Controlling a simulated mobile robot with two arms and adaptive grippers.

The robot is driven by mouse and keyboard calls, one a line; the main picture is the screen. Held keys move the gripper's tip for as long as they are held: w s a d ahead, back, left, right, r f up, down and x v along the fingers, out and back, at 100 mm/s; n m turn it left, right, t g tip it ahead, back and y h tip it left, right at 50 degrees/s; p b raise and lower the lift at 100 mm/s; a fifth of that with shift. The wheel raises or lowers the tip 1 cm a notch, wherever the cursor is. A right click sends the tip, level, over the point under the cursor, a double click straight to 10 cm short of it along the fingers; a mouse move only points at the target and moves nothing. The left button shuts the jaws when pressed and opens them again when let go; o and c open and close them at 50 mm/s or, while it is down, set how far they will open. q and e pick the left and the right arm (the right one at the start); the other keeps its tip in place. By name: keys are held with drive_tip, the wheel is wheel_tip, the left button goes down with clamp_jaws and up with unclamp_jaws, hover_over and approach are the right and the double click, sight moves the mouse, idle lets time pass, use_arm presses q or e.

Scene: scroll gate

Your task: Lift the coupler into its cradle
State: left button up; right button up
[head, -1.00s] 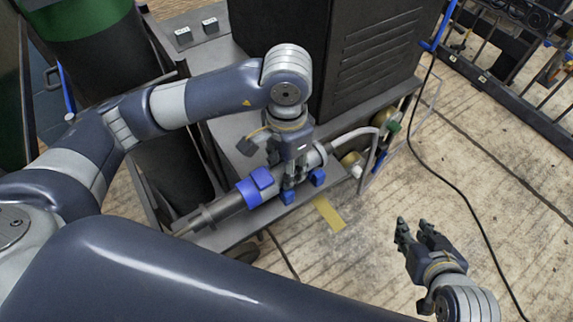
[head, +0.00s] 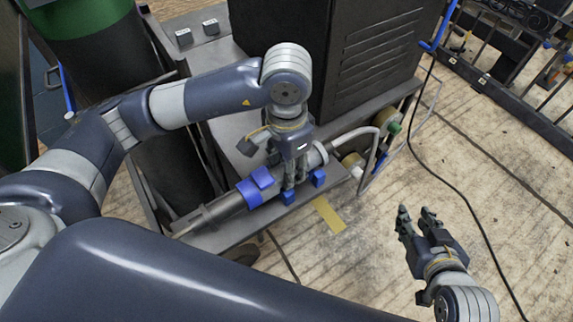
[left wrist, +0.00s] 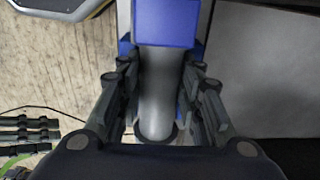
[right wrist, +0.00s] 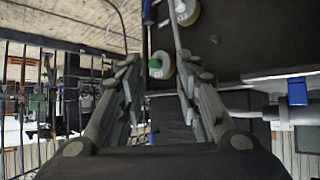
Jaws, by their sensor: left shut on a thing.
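The coupler, a grey tube with a blue collar (head: 249,195), lies along the low ledge of the dark cart in the head view. My left gripper (head: 295,187) points down over its right part. In the left wrist view the left fingers (left wrist: 160,110) stand on both sides of the grey tube (left wrist: 158,85), shut on it. Blue blocks (head: 318,178) sit by the fingers on the ledge; they look like the cradle, but the gripper hides part of them. I cannot tell whether the tube rests in them. My right gripper (head: 418,213) is open and empty over the floor.
The dark louvred cabinet (head: 375,60) stands right behind the left gripper. A black cable (head: 440,160) crosses the floor. An iron gate (head: 525,80) stands upper right.

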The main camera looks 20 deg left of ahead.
drive_tip(key=shift+w, duration=0.15)
drive_tip(key=shift+w+a+r+t, duration=0.1)
drive_tip(key=shift+w+r+t, duration=0.1)
drive_tip(key=shift+r+t, duration=0.1)
drive_tip(key=shift+w+a+r+t+y+b, duration=0.35)
drive_tip(key=shift+w+r+t, duration=0.25)
drive_tip(key=shift+w+r, duration=0.15)
drive_tip(key=shift+w+r, duration=0.1)
drive_tip(key=shift+r, duration=0.15)
idle(0.6)
drive_tip(key=shift+r, duration=0.1)
drive_tip(key=shift+w+a+r+t+y+b, duration=0.1)
drive_tip(key=shift+w+a+r+t+b, duration=0.1)
drive_tip(key=shift+w+r+t, duration=0.35)
drive_tip(key=shift+w+a+r+t+y+b, duration=0.15)
drive_tip(key=shift+r+t, duration=0.15)
drive_tip(key=shift+r, duration=0.45)
drive_tip(key=shift+w+a+r+t+b, duration=0.2)
drive_tip(key=shift+w+r+t, duration=0.1)
drive_tip(key=shift+r+t, duration=0.25)
drive_tip(key=shift+r, duration=0.25)
